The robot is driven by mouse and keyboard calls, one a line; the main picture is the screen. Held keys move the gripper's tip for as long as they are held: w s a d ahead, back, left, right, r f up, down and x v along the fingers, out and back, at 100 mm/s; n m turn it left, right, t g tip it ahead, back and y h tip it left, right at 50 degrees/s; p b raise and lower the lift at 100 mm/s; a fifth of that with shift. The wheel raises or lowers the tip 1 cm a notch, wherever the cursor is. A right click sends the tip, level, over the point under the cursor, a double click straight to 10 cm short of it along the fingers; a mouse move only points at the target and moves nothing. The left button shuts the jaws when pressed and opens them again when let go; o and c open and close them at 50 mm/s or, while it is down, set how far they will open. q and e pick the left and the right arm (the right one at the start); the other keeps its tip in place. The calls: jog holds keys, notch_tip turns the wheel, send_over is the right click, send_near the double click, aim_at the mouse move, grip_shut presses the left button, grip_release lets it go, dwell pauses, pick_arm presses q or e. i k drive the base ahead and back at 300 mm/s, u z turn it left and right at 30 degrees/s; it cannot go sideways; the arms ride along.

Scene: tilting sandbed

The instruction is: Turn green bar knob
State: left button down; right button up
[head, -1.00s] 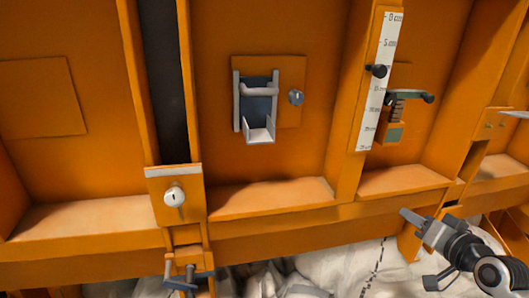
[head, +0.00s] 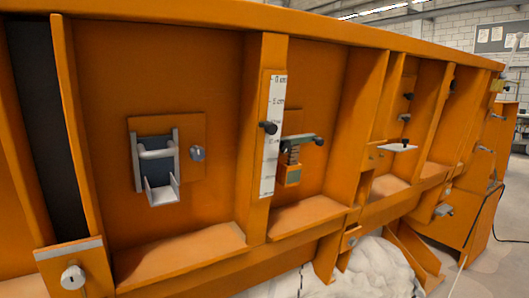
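A dark green bar (head: 300,138) with a black knob (head: 319,141) at its right end juts out from the orange panel, just right of the white scale. Below it is a coil spring (head: 293,156) above a small orange block with a green face (head: 293,176). The bar looks roughly level. Neither of my grippers shows in the head view.
A white scale (head: 271,135) with a black knob (head: 268,127) is on the upright rib beside the bar. A grey bracket (head: 158,168) and a round knob (head: 197,153) are further left. A lock plate (head: 74,278) is at lower left. White sacks (head: 372,268) lie below. Floor shows at right.

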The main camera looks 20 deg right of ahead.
aim_at(285, 147)
jog(key=k, duration=1.2)
jog(key=z, duration=0.95)
jog(key=i, duration=1.85)
jog(key=u, duration=0.6)
